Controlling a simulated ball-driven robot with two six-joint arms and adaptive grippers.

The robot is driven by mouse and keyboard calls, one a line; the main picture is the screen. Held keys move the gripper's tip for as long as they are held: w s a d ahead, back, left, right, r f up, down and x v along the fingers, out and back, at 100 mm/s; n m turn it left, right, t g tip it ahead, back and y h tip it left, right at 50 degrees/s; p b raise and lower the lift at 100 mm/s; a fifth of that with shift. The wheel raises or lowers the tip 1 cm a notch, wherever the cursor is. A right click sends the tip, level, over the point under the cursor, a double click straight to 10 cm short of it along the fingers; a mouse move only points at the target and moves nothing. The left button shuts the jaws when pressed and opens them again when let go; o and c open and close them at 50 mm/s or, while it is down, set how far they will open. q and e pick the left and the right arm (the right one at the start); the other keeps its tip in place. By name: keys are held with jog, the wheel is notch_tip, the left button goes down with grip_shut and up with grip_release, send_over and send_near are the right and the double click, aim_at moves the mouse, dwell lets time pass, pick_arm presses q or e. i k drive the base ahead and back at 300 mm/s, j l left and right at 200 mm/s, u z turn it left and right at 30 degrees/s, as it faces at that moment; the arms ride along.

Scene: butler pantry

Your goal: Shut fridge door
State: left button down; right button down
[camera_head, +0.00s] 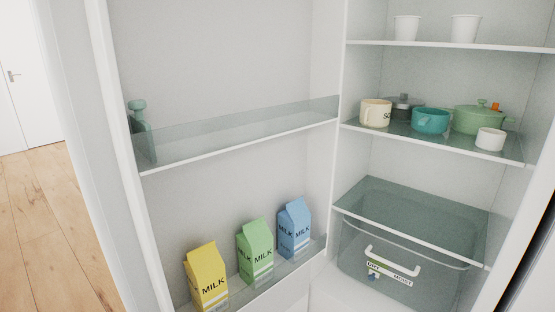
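The fridge door (215,65) stands open, filling the left and middle of the view with its inner side facing me. Its upper door shelf (240,135) has a clear rail and holds a green bottle (140,118) at the far left. Its lower door shelf (290,270) holds a yellow milk carton (206,276), a green one (255,250) and a blue one (294,228), all upright. The fridge interior (420,165) shows to the right, meeting the door at a vertical line. Neither of my grippers is in view.
Fridge shelves hold white cups (406,28), a cream mug (375,112), a teal pot (430,121) and a green pot (478,119). A clear drawer (400,270) is below. Wooden floor (35,220) and a white room door (12,90) are at left, with free floor.

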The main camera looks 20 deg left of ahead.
aim_at(242, 98)
jog(key=j+z, duration=0.2)
jog(key=z, duration=0.2)
jog(key=j+z, duration=0.25)
jog(key=z, duration=0.2)
jog(key=j+z, duration=0.2)
jog(key=z, duration=0.2)
jog(key=k+j+z, duration=0.1)
jog(key=z, duration=0.3)
jog(key=k+j, duration=0.2)
jog(key=j, duration=0.2)
jog(key=k+j, duration=0.45)
jog(key=j, duration=0.3)
jog(key=k+j, duration=0.2)
jog(key=j, duration=0.2)
jog(key=k+j, duration=0.2)
jog(key=j, duration=0.2)
jog(key=k+j, duration=0.45)
jog(key=j, duration=0.3)
